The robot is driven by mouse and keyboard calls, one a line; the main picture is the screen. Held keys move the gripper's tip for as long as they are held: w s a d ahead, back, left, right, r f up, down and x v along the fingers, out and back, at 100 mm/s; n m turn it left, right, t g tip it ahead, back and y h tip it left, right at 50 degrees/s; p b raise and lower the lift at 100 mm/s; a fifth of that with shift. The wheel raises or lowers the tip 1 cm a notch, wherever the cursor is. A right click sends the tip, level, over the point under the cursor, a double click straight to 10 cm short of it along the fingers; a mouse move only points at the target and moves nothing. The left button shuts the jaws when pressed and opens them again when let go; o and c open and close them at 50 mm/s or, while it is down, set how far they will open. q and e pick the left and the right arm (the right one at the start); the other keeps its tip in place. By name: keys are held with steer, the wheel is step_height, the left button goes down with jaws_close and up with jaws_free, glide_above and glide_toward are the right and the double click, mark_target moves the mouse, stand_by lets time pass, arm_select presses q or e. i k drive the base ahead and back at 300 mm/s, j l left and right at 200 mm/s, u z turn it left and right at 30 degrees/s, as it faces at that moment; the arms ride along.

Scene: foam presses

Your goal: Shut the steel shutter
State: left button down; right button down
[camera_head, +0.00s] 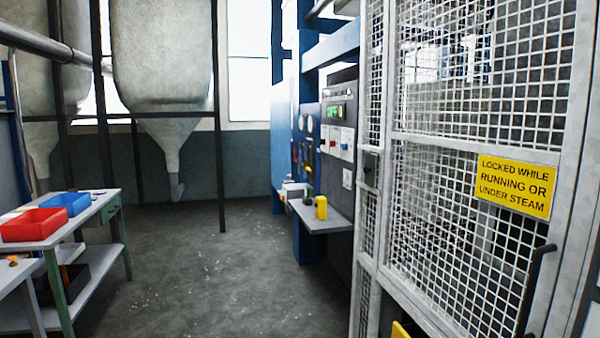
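I cannot make out a steel shutter in the head view. The nearest large metal thing is a steel mesh gate (455,185) at the right, close to me. It carries a yellow sign (515,186) reading "LOCKED WHILE RUNNING OR UNDER STEAM". A dark handle (535,290) is at its lower right, and a grey latch box (371,168) is on the post at its left. Neither of my grippers is in view.
A green-legged bench (92,214) at the left holds a red bin (34,224) and a blue bin (67,203). A control panel (340,125) stands beyond the gate, with a yellow object (321,207) on the shelf below. Hoppers (163,60) hang behind. The middle floor (200,270) is clear.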

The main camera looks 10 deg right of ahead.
mark_target(370, 169)
steer(key=i+z, duration=0.1)
steer(key=i, duration=0.4)
steer(key=i+j+z, duration=0.15)
steer(key=i, duration=0.35)
steer(key=i+j+z, duration=0.1)
steer(key=i, duration=0.4)
